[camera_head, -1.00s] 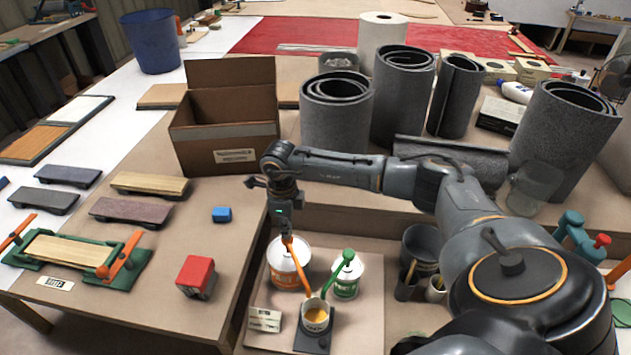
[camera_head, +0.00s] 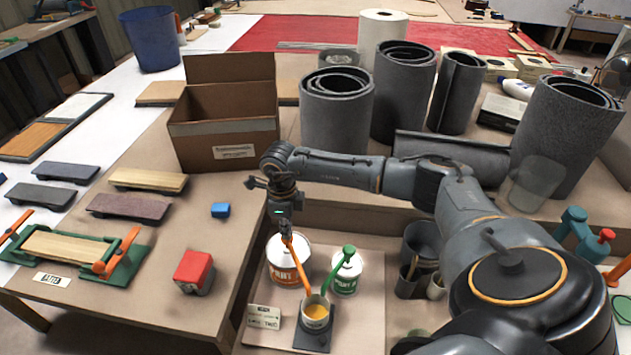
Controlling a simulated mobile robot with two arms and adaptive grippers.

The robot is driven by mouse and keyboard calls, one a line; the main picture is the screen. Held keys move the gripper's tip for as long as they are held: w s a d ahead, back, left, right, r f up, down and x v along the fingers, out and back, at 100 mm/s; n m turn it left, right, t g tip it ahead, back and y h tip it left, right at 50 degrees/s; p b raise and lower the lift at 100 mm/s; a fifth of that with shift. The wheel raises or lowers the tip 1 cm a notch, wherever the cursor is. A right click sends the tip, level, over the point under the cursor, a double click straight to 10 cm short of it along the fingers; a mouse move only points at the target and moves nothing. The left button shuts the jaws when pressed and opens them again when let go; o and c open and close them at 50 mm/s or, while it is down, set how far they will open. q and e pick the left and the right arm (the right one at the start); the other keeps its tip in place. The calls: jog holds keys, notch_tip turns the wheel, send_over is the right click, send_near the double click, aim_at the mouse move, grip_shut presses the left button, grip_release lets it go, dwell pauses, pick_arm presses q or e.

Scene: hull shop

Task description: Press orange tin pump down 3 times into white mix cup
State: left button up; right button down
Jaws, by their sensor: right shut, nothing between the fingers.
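The orange pump (camera_head: 301,272) stands on the larger white tin (camera_head: 279,264), its spout slanting down to the white mix cup (camera_head: 315,315). The cup holds some orange-yellow liquid and stands on a dark plate (camera_head: 312,340). A smaller white tin (camera_head: 345,278) with a green pump (camera_head: 348,251) stands to the right. My right gripper (camera_head: 286,233) is shut and empty, pointing down at the top of the orange pump. Whether it touches the pump head cannot be told. My left gripper is not in view.
A card label (camera_head: 263,317) lies left of the cup. Dark pots (camera_head: 420,245) stand right of the tins. A cardboard box (camera_head: 226,130) and grey rolls (camera_head: 337,118) stand behind. A red block (camera_head: 194,270) sits on the table to the left.

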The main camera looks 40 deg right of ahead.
jog(key=shift+r+p, duration=0.85)
jog(key=shift+r, duration=0.5)
jog(key=shift+r, duration=0.15)
notch_tip(320, 180, up, 6)
jog(key=p, duration=0.3)
jog(key=shift+p, duration=0.35)
